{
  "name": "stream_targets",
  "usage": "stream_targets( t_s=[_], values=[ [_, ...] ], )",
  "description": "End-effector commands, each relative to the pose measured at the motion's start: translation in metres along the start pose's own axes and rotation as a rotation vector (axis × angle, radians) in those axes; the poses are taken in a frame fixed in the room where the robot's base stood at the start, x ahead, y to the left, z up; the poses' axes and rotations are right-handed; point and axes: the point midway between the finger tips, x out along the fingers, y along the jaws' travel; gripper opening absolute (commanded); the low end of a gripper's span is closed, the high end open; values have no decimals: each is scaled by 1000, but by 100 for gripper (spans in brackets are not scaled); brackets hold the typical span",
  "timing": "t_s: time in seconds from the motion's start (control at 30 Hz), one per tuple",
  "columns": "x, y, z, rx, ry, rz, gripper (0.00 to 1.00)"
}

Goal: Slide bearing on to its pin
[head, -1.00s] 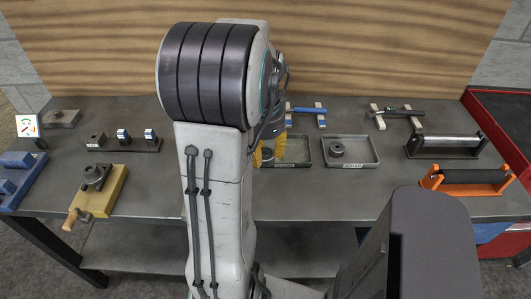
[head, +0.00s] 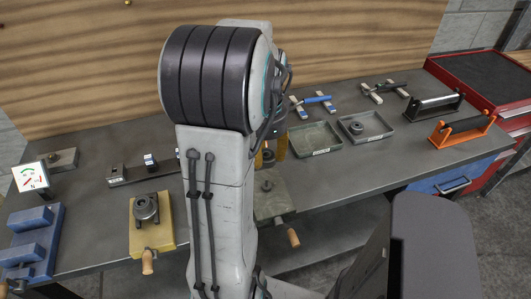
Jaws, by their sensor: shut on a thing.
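My gripper (head: 270,153) shows its yellow fingers just right of my arm, left of the trays. It is shut on a small dark thing, mostly hidden between the fingers; I cannot tell clearly that it is the bearing. Below it in the picture is a grey fixture (head: 272,205) with a small dark round part on top and a wooden handle, partly hidden by my arm. A yellow fixture (head: 158,236) carries a dark round part (head: 145,207) and stands left of my arm. Another dark ring (head: 355,127) lies in the right tray (head: 379,122). I cannot make out the bearing's pin.
The left tray (head: 316,138) looks empty. A dark rail (head: 133,175) with small blocks, a blue fixture (head: 40,235) and a dial sign (head: 30,177) are left. Rollers in black (head: 433,104) and orange (head: 463,130) stands are right, by a red cabinet (head: 470,80).

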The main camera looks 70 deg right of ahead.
Motion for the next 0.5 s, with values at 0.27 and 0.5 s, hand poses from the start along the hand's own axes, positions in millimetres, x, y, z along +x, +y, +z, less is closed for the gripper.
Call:
stream_targets(
  t_s=[0.27, 0.5],
  values=[
    [4, 2, 1, 40, -5, 8, 4],
    [15, 2, 1, 40, -5, 8, 4]
  ],
)
